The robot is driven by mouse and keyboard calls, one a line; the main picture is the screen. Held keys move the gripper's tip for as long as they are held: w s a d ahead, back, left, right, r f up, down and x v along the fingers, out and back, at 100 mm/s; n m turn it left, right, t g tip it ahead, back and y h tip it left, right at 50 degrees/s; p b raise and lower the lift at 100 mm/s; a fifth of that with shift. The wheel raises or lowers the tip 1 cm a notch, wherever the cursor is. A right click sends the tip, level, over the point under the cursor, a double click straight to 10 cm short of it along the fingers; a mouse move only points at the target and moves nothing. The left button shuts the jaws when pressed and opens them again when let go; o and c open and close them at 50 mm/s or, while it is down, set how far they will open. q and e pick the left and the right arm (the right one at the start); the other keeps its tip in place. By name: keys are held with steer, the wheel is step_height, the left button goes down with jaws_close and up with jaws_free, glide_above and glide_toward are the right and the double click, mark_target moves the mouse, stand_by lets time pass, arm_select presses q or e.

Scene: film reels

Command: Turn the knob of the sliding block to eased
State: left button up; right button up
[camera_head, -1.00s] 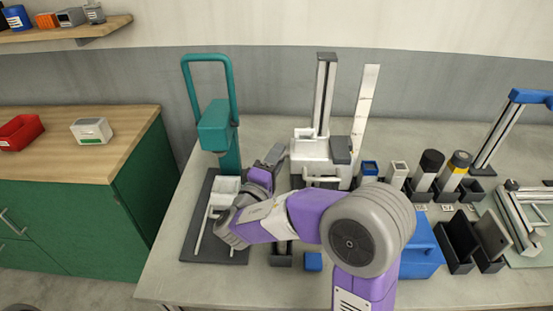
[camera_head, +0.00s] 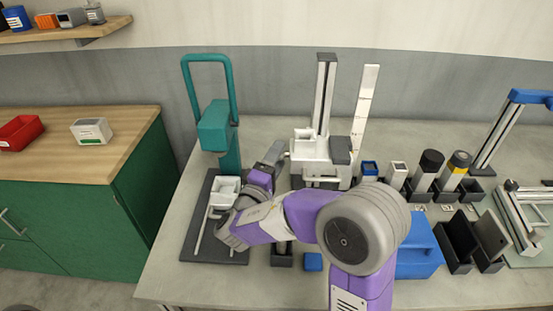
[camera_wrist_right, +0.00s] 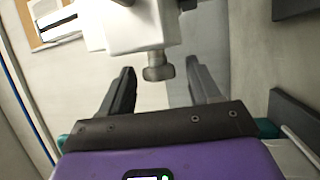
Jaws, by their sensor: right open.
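The sliding block (camera_head: 308,146) is white and sits at the foot of an upright rail with a dark slot. In the right wrist view its white body (camera_wrist_right: 135,28) is at the top, with a short grey knob (camera_wrist_right: 157,67) sticking out below it. My right gripper (camera_head: 274,152) is beside the block's left side in the head view. In the right wrist view the open fingers (camera_wrist_right: 160,72) stand on either side of the knob, with gaps visible; their exact depth relative to it is hard to tell. No setting marks are readable. My left gripper is not in view.
A teal press (camera_head: 215,125) on a dark base (camera_head: 197,245) stands close left of my right gripper. Several small holders and a blue box (camera_head: 420,250) are to the right.

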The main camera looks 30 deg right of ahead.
steer(key=shift+r, duration=0.1)
steer(key=shift+o, duration=1.3)
step_height(320, 180, up, 10)
steer(key=p, duration=0.3)
steer(key=shift+w+f+p, duration=0.25)
steer(key=shift+p, duration=0.05)
steer(key=shift+r, duration=0.45)
steer(key=shift+s, duration=0.1)
steer(key=shift+f, duration=0.4)
steer(key=shift+s+a+f, duration=0.2)
steer(key=shift+a, duration=0.05)
steer(key=shift+c, duration=1.3)
steer(key=s+a+f+b, duration=0.3)
steer(key=s+a+f, duration=0.1)
steer(key=a, duration=0.2)
steer(key=shift+f+b, duration=0.25)
steer(key=shift+b, duration=0.05)
